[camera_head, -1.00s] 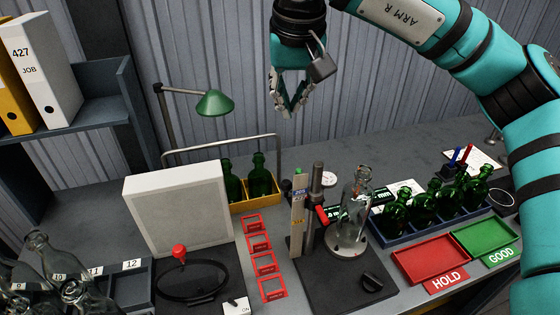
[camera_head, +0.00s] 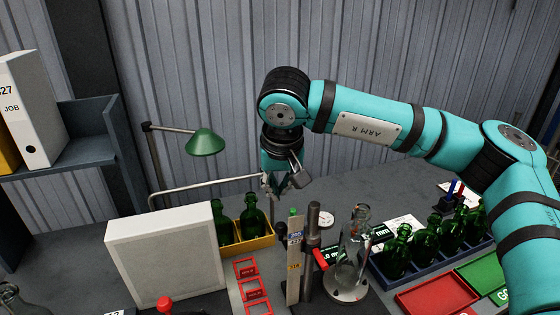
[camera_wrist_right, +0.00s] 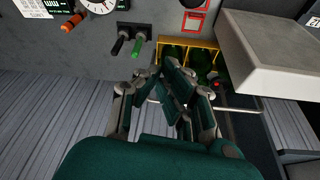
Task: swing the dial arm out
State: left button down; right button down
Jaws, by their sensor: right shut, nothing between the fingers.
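The dial gauge (camera_head: 326,218) has a round white face and sits behind the dark post (camera_head: 312,240) of the measuring stand. A red handle (camera_head: 320,258) sticks out beside that post. A clear bottle (camera_head: 354,240) stands upright on the round metal plate (camera_head: 346,288) to the right of the post. My right gripper (camera_head: 276,190) is shut and empty, pointing down, behind and left of the stand and apart from it. The wrist view shows its fingers (camera_wrist_right: 163,80) together, with the dial (camera_wrist_right: 100,5) partly cut off at the top edge. My left gripper is out of view.
A yellow crate (camera_head: 250,246) with green bottles is close by my right gripper. A white box (camera_head: 165,258), a thin metal rail (camera_head: 205,187) and a green lamp (camera_head: 205,142) stand to its left. A blue crate of green bottles (camera_head: 425,245) is at the right.

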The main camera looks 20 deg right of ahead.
jog(key=s, duration=0.1)
jog(key=s+f+p, duration=0.1)
jog(key=s, duration=0.1)
jog(key=shift+s+a+f, duration=0.3)
jog(key=shift+s+a, duration=0.05)
jog(key=shift+s+a+n, duration=0.15)
jog(key=shift+s+n, duration=0.05)
jog(key=shift+n, duration=0.1)
